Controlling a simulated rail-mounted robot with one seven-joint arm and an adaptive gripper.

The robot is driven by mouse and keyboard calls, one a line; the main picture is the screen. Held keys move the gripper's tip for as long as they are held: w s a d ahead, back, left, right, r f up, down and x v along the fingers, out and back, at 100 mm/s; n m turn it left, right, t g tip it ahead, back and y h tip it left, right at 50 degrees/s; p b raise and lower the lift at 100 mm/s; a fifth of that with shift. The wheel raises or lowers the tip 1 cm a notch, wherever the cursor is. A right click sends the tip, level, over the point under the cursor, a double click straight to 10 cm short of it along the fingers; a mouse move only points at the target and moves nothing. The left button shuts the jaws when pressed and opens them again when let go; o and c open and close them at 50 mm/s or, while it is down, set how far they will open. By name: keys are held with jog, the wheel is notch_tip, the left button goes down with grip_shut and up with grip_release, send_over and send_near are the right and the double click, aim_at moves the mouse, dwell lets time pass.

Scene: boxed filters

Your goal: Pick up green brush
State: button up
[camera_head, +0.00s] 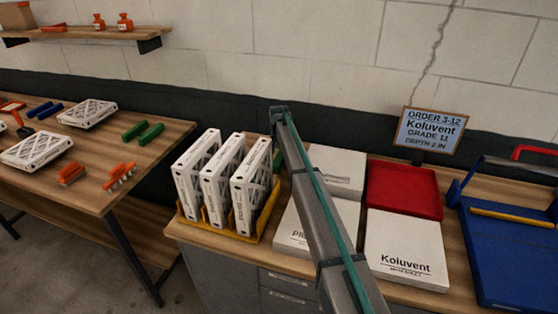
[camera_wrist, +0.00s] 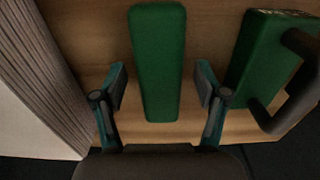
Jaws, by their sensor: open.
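In the wrist view, a green brush (camera_wrist: 158,65) lies on a wooden surface, its plain green face toward the camera. My gripper (camera_wrist: 161,88) is open, with one finger on each side of the brush's lower half and a gap at both sides. A second green brush (camera_wrist: 262,60) with a dark handle lies to the right, outside the right finger. In the head view, two green brushes (camera_head: 134,131) (camera_head: 151,134) lie on the left table. My gripper cannot be made out there. I cannot tell whether these are the pair in the wrist view.
A white object with a ridged side (camera_wrist: 50,70) stands close left of my gripper. In the head view, white filters stand in a yellow rack (camera_head: 250,238) beside my arm. Orange brushes (camera_head: 120,175) lie on the left table. White boxes (camera_head: 405,245) and a red tray (camera_head: 403,190) are at right.

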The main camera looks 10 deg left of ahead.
jog(key=c, duration=1.3)
jog(key=shift+r+b, duration=0.45)
jog(key=shift+r, duration=0.25)
jog(key=s+d+r+b, duration=0.2)
jog(key=s+d+r, duration=0.1)
jog(key=s+d+r+b, duration=0.2)
jog(key=s+d+r, duration=0.1)
jog(key=s+r, duration=0.1)
jog(key=s+d+r+b, duration=0.2)
jog(key=s+d+r, duration=0.1)
jog(key=r, duration=0.1)
jog(key=shift+s+d+r, duration=0.15)
jog(key=shift+d+r, duration=0.1)
